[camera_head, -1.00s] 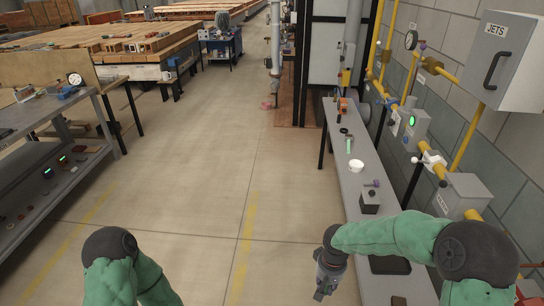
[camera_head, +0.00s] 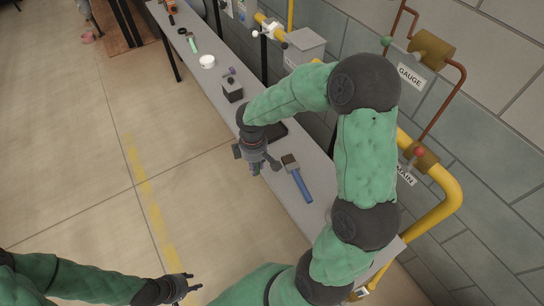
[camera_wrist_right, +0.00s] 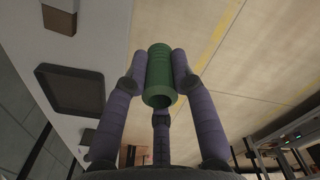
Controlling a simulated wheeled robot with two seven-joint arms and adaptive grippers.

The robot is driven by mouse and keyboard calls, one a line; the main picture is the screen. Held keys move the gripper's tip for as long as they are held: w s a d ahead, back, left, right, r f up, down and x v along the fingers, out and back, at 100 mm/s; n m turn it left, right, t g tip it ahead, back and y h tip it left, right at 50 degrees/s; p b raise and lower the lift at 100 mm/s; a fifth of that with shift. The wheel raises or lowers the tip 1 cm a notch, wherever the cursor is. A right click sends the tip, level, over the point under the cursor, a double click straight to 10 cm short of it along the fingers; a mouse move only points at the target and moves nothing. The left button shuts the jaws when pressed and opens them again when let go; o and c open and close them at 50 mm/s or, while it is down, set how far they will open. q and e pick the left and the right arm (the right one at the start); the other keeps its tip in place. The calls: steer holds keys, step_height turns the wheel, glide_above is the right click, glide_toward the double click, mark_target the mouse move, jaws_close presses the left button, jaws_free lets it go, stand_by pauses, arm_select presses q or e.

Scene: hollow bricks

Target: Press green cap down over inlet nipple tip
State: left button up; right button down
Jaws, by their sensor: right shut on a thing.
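In the right wrist view the green cap (camera_wrist_right: 158,75) is a ribbed hollow cylinder. The fingers of my right gripper (camera_wrist_right: 160,68) are shut around it, and its open end faces the camera. In the head view my right gripper (camera_head: 258,165) hangs at the near-left edge of the grey bench; the cap cannot be made out there. My left gripper (camera_head: 192,284) is low in the head view, over the floor and apart from the bench; its fingers are too small to judge. I cannot identify the inlet nipple tip in either view.
A black tray (camera_wrist_right: 72,88) lies beside my right gripper. Yellow pipe (camera_head: 440,200) and red pipes (camera_head: 450,95) run along the block wall.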

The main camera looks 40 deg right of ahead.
steer(key=s+d+r+n, duration=0.1)
steer(key=s+d+n, duration=0.2)
steer(key=d+n, duration=0.1)
steer(key=shift+s+d+r+n, duration=0.35)
steer(key=shift+d+n, duration=0.05)
steer(key=shift+d, duration=0.05)
steer(key=b, duration=0.3)
glide_above(272, 156)
steer(key=s, duration=0.1)
steer(key=f, duration=0.9)
steer(key=shift+a, duration=0.3)
steer(key=shift+w+d+f+b, duration=0.2)
steer(key=shift+f+b, duration=0.15)
steer(key=shift+f, duration=0.55)
steer(key=shift+w+d+f+b, duration=0.15)
steer(key=shift+f+b, duration=0.2)
steer(key=shift+f, duration=0.55)
steer(key=shift+f, duration=0.2)
steer(key=c, duration=1)
jaws_free()
